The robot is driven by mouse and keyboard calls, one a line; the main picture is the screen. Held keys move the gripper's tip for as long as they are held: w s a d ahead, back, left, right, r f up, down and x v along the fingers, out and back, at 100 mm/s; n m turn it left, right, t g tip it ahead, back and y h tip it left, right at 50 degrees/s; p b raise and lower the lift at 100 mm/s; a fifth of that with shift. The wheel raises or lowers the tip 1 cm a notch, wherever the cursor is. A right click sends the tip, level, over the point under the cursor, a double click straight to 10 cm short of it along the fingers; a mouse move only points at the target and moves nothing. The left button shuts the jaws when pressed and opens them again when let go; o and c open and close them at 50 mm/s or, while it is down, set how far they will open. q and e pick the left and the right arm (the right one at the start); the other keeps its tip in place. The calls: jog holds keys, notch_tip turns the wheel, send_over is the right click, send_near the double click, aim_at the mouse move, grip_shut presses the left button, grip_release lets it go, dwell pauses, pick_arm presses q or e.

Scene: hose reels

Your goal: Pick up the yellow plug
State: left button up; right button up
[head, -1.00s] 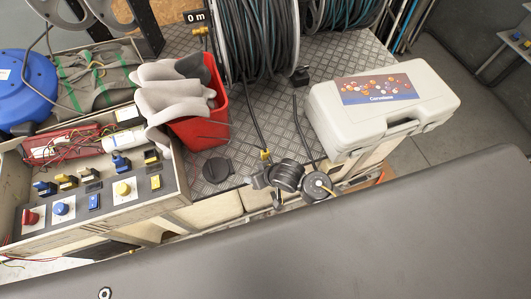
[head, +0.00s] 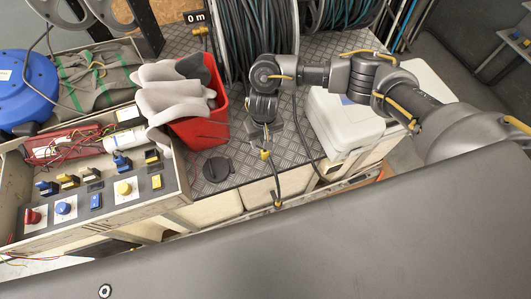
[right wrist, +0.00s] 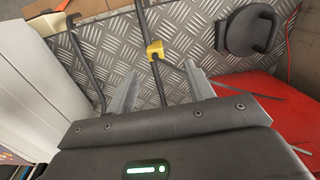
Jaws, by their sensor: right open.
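The yellow plug (head: 265,154) sits on a dark cable near the front edge of the checker-plate bench. It also shows in the right wrist view (right wrist: 155,51), just beyond my fingertips, with the dark cable running past it on both sides. My right gripper (head: 264,136) is directly above the plug in the head view. In the right wrist view its two grey fingers (right wrist: 163,70) are apart, one on each side of the cable, with nothing held. Whether they touch the plug cannot be told. My left gripper is not in view.
A red bin (head: 203,128) with grey gloves stands left of the plug. A round black cap (head: 217,169) lies on the plate nearby. A white case (head: 345,128) is at the right, partly hidden by my right arm. Hose reels (head: 245,50) stand behind.

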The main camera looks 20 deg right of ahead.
jog(key=shift+w+d+r, duration=0.1)
jog(key=shift+w+d, duration=0.05)
jog(key=shift+d, duration=0.2)
send_over(265, 151)
notch_tip(265, 151, down, 5)
jog(key=shift+r+b, duration=0.2)
jog(key=shift+b, duration=0.25)
jog(key=shift+w+f, duration=0.1)
jog(key=shift+f, duration=2.95)
jog(key=c, duration=1.1)
